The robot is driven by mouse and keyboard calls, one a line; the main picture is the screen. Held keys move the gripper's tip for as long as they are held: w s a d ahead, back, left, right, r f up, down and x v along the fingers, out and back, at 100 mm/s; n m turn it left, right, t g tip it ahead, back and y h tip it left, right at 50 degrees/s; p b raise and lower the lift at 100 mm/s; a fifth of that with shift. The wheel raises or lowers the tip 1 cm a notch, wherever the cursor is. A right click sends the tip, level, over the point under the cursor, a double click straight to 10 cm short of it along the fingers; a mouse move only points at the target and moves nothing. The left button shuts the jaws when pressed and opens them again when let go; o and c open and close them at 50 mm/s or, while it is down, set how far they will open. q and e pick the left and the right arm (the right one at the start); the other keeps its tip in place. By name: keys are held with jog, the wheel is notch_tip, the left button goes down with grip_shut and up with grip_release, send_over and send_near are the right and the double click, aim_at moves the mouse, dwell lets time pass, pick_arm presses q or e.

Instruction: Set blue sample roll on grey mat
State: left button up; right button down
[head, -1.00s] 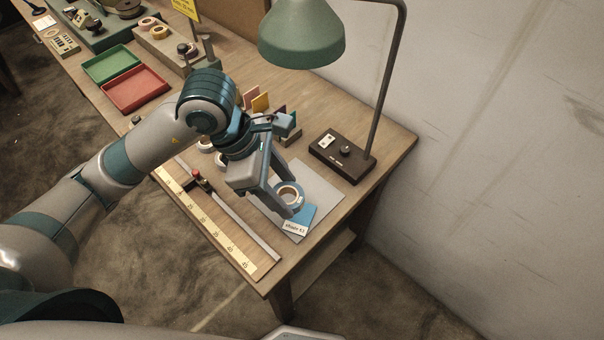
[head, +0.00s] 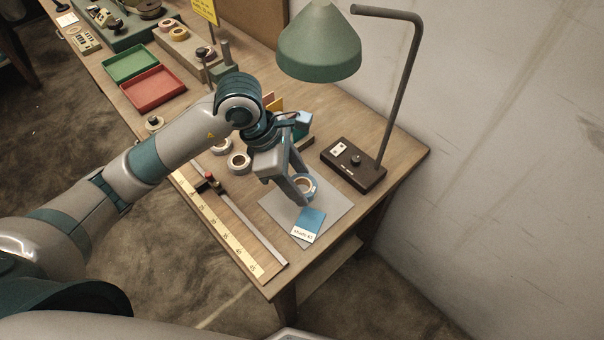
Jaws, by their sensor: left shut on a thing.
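The roll shows between and behind the fingers, over the grey mat (head: 339,207). I cannot tell whether it touches the mat or is held just above it. A blue shade card (head: 312,219) with a white label strip lies on the mat, at its near edge, apart from the roll. The fingers hide part of the roll, and the arm hides part of the mat's left side. My right gripper is not in view.
A ruler strip (head: 222,227) and metal rail lie left of the mat. White tape rolls (head: 239,163) stand behind it. A dark lamp base (head: 353,166) is at the right, its green shade (head: 319,45) overhead. Red (head: 153,91) and green trays are farther back.

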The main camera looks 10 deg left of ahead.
pick_arm(q)
jog(key=w+f, duration=0.1)
jog(key=w+f+p, duration=0.1)
jog(key=w, duration=0.1)
jog(key=w+f, duration=0.1)
jog(key=w, duration=0.1)
jog(key=shift+w+a, duration=0.2)
jog(key=shift+a, duration=0.1)
jog(key=shift+w+f+p, duration=0.3)
jog(key=shift+w+f, duration=0.05)
jog(key=shift+f, duration=0.25)
notch_tip(320, 180, down, 3)
jog(key=shift+r+p, duration=0.1)
jog(key=shift+p, duration=0.8)
jog(key=shift+f, duration=0.35)
jog(key=shift+f, duration=0.1)
